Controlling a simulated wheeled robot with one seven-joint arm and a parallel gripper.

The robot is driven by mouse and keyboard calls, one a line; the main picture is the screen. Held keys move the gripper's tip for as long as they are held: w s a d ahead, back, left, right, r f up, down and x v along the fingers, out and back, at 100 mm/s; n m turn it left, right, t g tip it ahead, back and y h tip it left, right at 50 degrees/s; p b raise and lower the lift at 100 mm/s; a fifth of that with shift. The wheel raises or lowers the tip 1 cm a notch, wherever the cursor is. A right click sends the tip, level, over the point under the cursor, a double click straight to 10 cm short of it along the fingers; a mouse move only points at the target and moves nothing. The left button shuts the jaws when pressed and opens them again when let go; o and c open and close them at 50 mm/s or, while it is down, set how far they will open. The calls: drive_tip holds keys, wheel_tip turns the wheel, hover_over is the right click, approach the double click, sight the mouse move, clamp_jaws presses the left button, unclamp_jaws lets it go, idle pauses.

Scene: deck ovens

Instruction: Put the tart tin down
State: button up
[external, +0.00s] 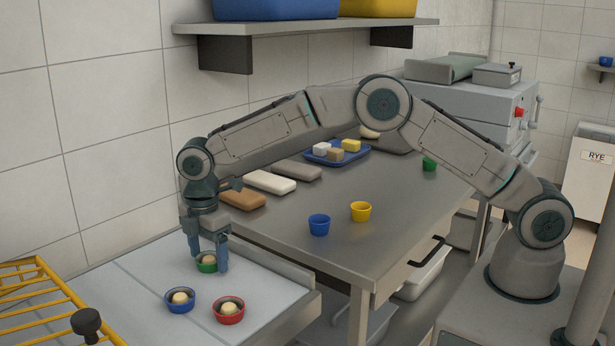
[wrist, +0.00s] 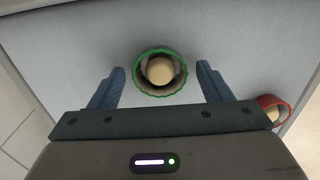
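A green fluted tart tin (external: 207,268) with a pale dough ball in it stands upright on the light grey panel (external: 150,262) at the lower left. In the wrist view the green tin (wrist: 160,92) shows just ahead of and between my fingertips. My gripper (external: 210,262) points down over it with one finger on each side. The wrist view shows my gripper (wrist: 161,74) open, with a gap between each finger and the tin. A blue tin (external: 180,308) and a red tin (external: 229,318), each with a dough ball, stand nearby on the panel.
A yellow wire rack (external: 45,290) and a black knob (external: 87,320) are at the panel's left. The steel bench (external: 300,262) holds blue (external: 319,231) and yellow (external: 361,217) empty-looking tins, loaf-shaped blocks and a blue tray (external: 312,158). A shelf (external: 300,27) overhangs the bench.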

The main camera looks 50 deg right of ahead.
drive_tip(key=shift+r, duration=0.1)
wheel_tip(320, 180, up, 12)
drive_tip(key=s+d+r+m+t, duration=0.1)
drive_tip(key=s+d+r+m, duration=0.1)
drive_tip(key=d+r, duration=0.3)
drive_tip(key=s+d+r+m, duration=0.2)
drive_tip(key=d+r, duration=0.1)
drive_tip(key=d, duration=0.4)
drive_tip(key=s+d+m+t, duration=0.1)
drive_tip(key=s+d+m, duration=0.8)
drive_tip(key=s+d, duration=0.9)
drive_tip(key=s+d+f+m, duration=0.2)
drive_tip(key=s+d, duration=0.1)
drive_tip(key=s, duration=0.2)
drive_tip(key=s+d+f+m+t, duration=0.1)
drive_tip(key=s+d+f+m, duration=0.1)
drive_tip(key=s, duration=0.3)
drive_tip(key=shift+d+f+m, duration=0.3)
drive_tip(key=shift+d+m, duration=0.2)
drive_tip(key=shift+d, duration=0.25)
drive_tip(key=shift+a, duration=0.1)
